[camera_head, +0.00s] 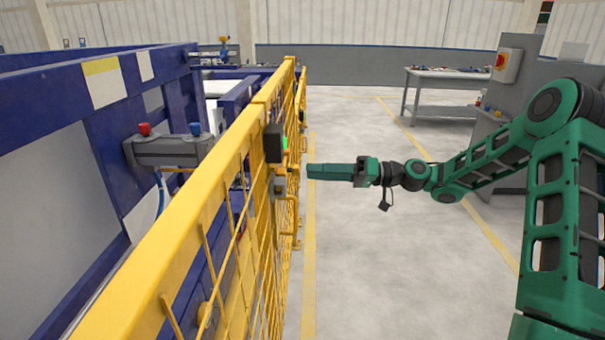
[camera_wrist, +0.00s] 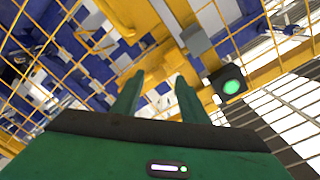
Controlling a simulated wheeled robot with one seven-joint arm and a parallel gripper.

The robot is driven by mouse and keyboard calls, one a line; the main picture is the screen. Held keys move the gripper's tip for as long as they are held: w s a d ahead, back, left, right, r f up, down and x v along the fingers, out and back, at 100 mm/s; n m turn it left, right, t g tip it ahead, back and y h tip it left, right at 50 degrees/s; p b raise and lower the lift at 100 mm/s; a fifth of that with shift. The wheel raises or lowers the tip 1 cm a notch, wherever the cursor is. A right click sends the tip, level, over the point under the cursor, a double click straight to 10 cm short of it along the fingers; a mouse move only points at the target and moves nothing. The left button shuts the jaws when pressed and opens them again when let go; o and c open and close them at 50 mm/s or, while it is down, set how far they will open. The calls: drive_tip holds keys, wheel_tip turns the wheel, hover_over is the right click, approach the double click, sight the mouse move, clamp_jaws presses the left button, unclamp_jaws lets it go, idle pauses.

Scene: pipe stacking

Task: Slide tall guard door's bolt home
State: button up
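The tall guard door is part of the yellow mesh fence (camera_head: 262,103) in the head view; I cannot tell exactly where door and fixed panel meet. A grey latch fitting (camera_head: 279,187) sits on its yellow frame, below a dark box with a green light (camera_head: 274,143). The wrist view shows a grey block (camera_wrist: 196,40) and the green-lit box (camera_wrist: 229,84) near yellow bars. The bolt's position is unclear. My gripper (camera_head: 311,171) is just right of the fence, pointing at it, apart from the latch. In the wrist view its fingers (camera_wrist: 158,92) are spread, with nothing held.
Behind the fence stands blue machinery (camera_head: 100,125) with a grey button box (camera_head: 168,150) bearing red and blue buttons. A workbench (camera_head: 440,88) and a grey cabinet (camera_head: 515,75) stand at the back right. The floor (camera_head: 385,265) right of the fence is clear.

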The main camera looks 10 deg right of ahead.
drive_tip(key=d, duration=0.2)
drive_tip(key=s+d, duration=0.1)
drive_tip(key=d, duration=0.1)
drive_tip(key=shift+d, duration=0.4)
drive_tip(key=shift+f, duration=0.1)
drive_tip(key=s+d+f+m+g+h, duration=0.25)
drive_tip(key=s+d+f+h, duration=0.35)
drive_tip(key=s+f+h, duration=0.35)
drive_tip(key=s+d+r+m+h, duration=0.1)
drive_tip(key=s+d, duration=0.4)
drive_tip(key=s, duration=0.5)
drive_tip(key=s+d+r+m+h, duration=0.1)
drive_tip(key=s+d+m+h, duration=0.3)
drive_tip(key=s, duration=0.7)
drive_tip(key=s+d+r+m+g+h, duration=0.1)
drive_tip(key=s+d+r+m+h, duration=0.1)
drive_tip(key=s+d+m, duration=0.3)
drive_tip(key=s+d+h, duration=0.1)
drive_tip(key=s+d, duration=0.2)
drive_tip(key=s, duration=0.2)
drive_tip(key=shift+s+m, duration=0.25)
drive_tip(key=shift+m, duration=0.1)
